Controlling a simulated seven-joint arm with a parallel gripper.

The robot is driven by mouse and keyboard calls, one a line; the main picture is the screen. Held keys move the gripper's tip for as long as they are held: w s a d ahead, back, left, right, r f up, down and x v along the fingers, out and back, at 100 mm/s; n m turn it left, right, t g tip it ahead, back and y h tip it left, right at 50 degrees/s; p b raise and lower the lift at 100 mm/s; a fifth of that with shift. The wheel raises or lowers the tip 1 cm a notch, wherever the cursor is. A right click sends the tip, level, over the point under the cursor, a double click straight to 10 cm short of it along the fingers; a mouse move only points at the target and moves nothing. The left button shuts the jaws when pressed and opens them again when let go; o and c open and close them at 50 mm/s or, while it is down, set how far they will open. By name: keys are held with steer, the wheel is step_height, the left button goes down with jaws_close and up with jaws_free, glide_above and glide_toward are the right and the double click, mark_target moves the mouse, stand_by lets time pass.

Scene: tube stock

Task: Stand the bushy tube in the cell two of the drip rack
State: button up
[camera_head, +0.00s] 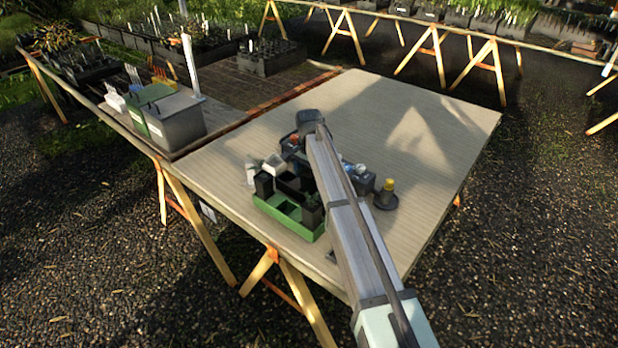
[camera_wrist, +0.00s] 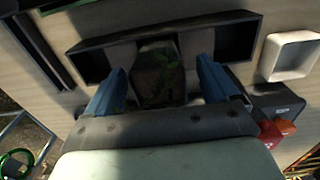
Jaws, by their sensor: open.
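In the wrist view my gripper (camera_wrist: 161,68) is open, with one blue finger on each side of a dark square tube (camera_wrist: 158,80). Green leaves show at the tube, which looks like the bushy one. I cannot tell whether the fingers touch it. A long dark holder (camera_wrist: 228,36) lies behind and around the tube at the top of that view. In the head view a green rack (camera_head: 272,213) with dark square cells stands on the table left of my arm. I cannot tell which is the drip rack or which cell is two.
A white square pot (camera_wrist: 291,56) and a red part (camera_wrist: 277,133) are to the right in the wrist view. In the head view a dark round-based object with a yellow top (camera_head: 387,195) stands right of my arm. The table's far and right areas (camera_head: 420,130) are clear.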

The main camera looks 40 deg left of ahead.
step_height(320, 180, up, 13)
stand_by(0.4)
steer(key=shift+w+f, duration=0.1)
stand_by(0.4)
